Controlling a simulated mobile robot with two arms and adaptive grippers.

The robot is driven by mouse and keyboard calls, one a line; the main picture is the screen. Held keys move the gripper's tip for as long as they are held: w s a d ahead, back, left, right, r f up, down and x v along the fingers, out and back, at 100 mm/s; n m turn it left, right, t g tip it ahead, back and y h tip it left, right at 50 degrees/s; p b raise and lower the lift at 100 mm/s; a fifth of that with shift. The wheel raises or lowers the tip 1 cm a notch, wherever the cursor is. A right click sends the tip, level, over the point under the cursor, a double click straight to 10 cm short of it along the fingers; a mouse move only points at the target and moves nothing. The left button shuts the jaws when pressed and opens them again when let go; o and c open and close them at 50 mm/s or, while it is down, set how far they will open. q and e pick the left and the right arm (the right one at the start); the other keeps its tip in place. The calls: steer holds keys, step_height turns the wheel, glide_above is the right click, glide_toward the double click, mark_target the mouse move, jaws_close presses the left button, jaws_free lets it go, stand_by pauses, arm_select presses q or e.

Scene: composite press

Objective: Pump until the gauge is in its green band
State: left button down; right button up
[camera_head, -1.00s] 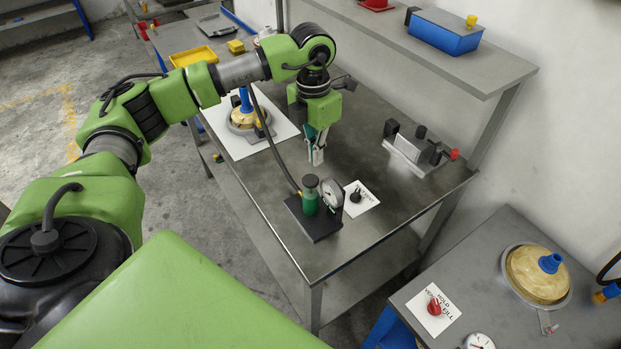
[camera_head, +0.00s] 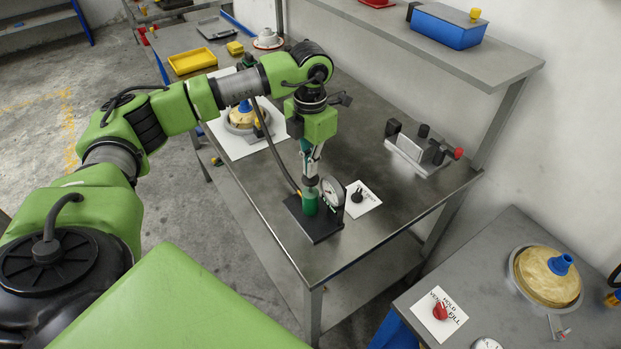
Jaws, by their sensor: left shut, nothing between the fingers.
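The pump (camera_head: 310,203) is a green cylinder with a dark round top, on a black base (camera_head: 314,226) near the front corner of the steel table. The gauge (camera_head: 333,191), white-faced in a dark rim, stands on the same base just right of the cylinder. Its needle and any green band are too small to read. My left gripper (camera_head: 311,176) points down directly over the pump's top, shut, with its fingertips at the dark top. I cannot tell whether they touch it. My right gripper is not in view.
A black knob on a white label plate (camera_head: 364,199) lies right of the gauge. A dark hose (camera_head: 276,150) runs from the pump base to the blue-topped round part (camera_head: 241,118). A metal fixture (camera_head: 418,156) stands at the back right. A shelf (camera_head: 440,50) overhangs the table's rear.

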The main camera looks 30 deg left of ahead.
arm_select(q)
steer(key=shift+f+b, duration=1.35)
steer(key=shift+f, duration=0.35)
steer(key=shift+r+p, duration=1.05)
steer(key=shift+r, duration=0.7)
steer(key=shift+f, duration=0.15)
